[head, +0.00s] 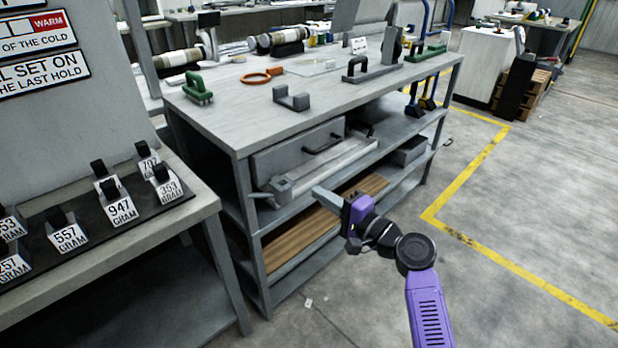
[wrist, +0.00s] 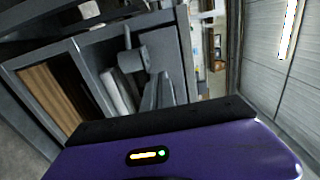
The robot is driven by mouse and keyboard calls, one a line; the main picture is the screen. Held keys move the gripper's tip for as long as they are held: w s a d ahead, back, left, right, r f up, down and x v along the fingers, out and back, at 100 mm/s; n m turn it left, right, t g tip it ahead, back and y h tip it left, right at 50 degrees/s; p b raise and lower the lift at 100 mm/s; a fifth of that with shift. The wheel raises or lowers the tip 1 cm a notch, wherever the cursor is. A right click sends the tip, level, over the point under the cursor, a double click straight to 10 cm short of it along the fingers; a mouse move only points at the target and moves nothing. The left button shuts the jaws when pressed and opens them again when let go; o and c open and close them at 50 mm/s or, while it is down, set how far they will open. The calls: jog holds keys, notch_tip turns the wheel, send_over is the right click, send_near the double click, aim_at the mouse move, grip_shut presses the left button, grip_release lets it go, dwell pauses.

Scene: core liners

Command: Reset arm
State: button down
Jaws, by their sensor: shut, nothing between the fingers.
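My purple arm (head: 428,305) reaches up from the lower right of the head view, bent at its black joint. My gripper (head: 318,192) is shut and empty. It points left, in front of the workbench's shelf, close to a long grey bar-shaped part (head: 335,165); whether they touch cannot be told. In the wrist view the purple gripper housing (wrist: 190,157) fills the bottom, with grey finger shapes (wrist: 160,88) above it.
The workbench (head: 225,122) holds a green clamp (head: 198,90), an orange ring tool (head: 262,76) and grey brackets (head: 292,98). A table with labelled weights (head: 120,207) stands at the left. Open floor (head: 520,230) with yellow lines lies to the right.

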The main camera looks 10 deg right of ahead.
jog(key=s+d+n+t+h, duration=0.1)
jog(key=d+t+h, duration=0.2)
jog(key=d+h, duration=0.25)
jog(key=s+d+f+n+h, duration=0.1)
jog(key=s+d+f+h, duration=0.15)
jog(key=s, duration=0.45)
jog(key=s+d+f+n+h, duration=0.1)
jog(key=s+d+f+h, duration=0.15)
jog(key=s, duration=0.45)
jog(key=s+a+r+n+g, duration=0.1)
jog(key=s+n+g, duration=0.45)
jog(key=s, duration=3.25)
notch_tip(320, 180, up, 17)
jog(key=n+t+p, duration=0.2)
jog(key=p, duration=1.4)
jog(key=shift+s+t+p, duration=0.2)
jog(key=shift+t+p, duration=0.15)
